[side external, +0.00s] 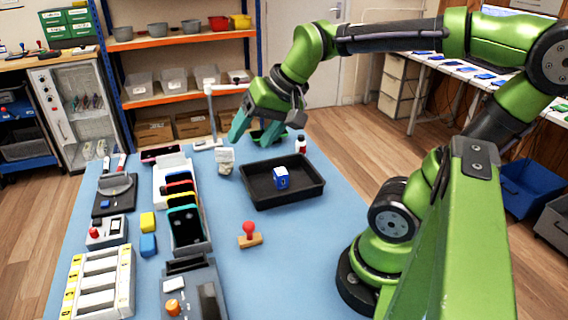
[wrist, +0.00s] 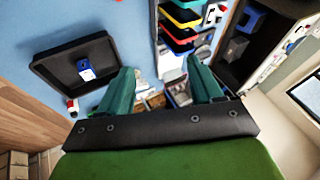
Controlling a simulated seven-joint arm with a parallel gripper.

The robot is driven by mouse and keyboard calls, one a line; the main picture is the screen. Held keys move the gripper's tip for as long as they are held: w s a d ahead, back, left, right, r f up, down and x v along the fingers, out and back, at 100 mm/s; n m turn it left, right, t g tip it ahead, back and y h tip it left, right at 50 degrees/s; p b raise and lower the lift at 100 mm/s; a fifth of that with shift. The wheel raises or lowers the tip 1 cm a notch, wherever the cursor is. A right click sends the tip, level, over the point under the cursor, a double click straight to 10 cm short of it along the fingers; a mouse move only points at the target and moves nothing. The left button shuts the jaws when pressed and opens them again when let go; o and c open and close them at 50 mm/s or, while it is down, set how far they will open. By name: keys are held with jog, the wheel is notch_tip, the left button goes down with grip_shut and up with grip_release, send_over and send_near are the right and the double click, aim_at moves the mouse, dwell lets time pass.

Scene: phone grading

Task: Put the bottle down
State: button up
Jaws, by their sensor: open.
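A small bottle (side external: 300,144) with a dark red cap and pale label stands upright on the blue table, just behind the black tray's far right corner. It appears to be the small red-and-white item (wrist: 72,106) left of my fingers in the wrist view. My gripper (side external: 253,137) is open above the far part of the table, left of the bottle and apart from it. In the wrist view, the two green fingers of my gripper (wrist: 160,70) are spread wide, with nothing held between them.
The black tray (side external: 290,197) holds a blue-and-white cube (side external: 281,178). A whitish container (side external: 225,161) stands left of the tray. A red-knobbed stamp (side external: 249,235) sits in front. The table's right front is clear.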

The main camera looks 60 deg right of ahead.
jog(key=s+a+f+n+t, duration=0.1)
jog(key=s+a+f+n, duration=0.1)
jog(key=s+a+n, duration=0.1)
jog(key=shift+s+a+n+y, duration=0.4)
jog(key=shift+s+a, duration=0.15)
jog(key=shift+s, duration=0.25)
jog(key=shift+r, duration=0.1)
dwell(0.5)
